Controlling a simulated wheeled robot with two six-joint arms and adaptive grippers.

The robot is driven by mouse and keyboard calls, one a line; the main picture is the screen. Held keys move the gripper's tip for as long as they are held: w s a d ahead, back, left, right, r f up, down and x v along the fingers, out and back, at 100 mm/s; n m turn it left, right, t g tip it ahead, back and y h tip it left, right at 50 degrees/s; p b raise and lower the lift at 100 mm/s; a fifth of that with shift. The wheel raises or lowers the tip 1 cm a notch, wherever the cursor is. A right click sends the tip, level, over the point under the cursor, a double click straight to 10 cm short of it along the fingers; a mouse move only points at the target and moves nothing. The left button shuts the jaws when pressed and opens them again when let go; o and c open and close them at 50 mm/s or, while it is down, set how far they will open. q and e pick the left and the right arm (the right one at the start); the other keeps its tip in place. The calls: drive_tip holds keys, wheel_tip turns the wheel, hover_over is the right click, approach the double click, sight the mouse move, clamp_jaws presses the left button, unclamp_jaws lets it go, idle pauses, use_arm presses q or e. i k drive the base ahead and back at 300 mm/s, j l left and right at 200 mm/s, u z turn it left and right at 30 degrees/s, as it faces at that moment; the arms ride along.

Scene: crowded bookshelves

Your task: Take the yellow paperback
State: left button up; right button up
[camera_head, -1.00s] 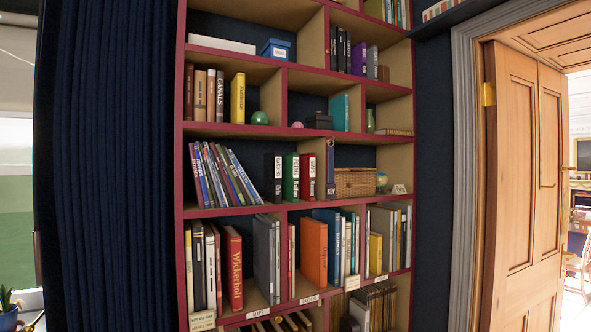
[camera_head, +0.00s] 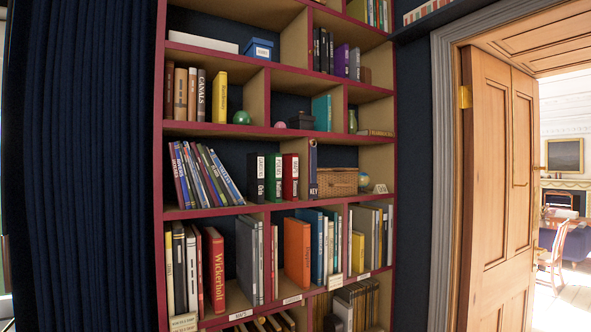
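A yellow book (camera_head: 219,97) stands upright on the second visible shelf from the top, at the right end of a short row. A grey book marked CANALS (camera_head: 200,95) is just left of it, and a green ball (camera_head: 241,118) sits to its right. A smaller yellow book (camera_head: 357,252) stands on a lower shelf at the right, among taller books. A thin pale yellow spine (camera_head: 169,270) shows at the lower left. I cannot tell from the cover whether any of these is a paperback. Neither gripper is in view.
The tall bookshelf (camera_head: 160,190) has red edges and crowded shelves. A dark blue curtain (camera_head: 80,170) hangs to its left. An open wooden door (camera_head: 495,200) stands at the right, with another room beyond. The floor before the shelf is out of view.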

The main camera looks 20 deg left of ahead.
sight(357, 239)
drive_tip(key=i+l+u, duration=0.2)
drive_tip(key=i, duration=0.3)
drive_tip(key=i+l+u, duration=0.15)
drive_tip(key=i, duration=0.4)
drive_tip(key=i+l+u, duration=0.2)
drive_tip(key=i, duration=0.3)
